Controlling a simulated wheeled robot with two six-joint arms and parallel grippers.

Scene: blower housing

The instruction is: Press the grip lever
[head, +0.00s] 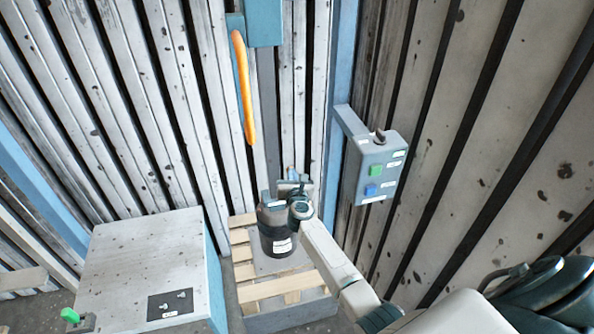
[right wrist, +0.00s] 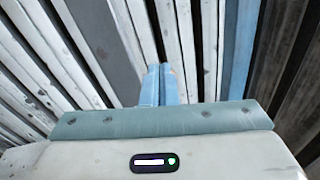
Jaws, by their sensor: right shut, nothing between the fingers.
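A long orange lever (head: 243,88) hangs down along the side of a blue box (head: 263,22) high on the slatted back wall in the head view. I take it to be the grip lever. My right gripper (head: 293,182) is below it and a little to its right, clearly apart from it. In the right wrist view its two blue fingers (right wrist: 157,85) are together, with nothing between them, and face the wall slats. The lever does not show in the right wrist view. My left gripper is not in view.
A grey control box (head: 378,165) with green and blue buttons is on the right. A pale cabinet (head: 140,260) stands at the left.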

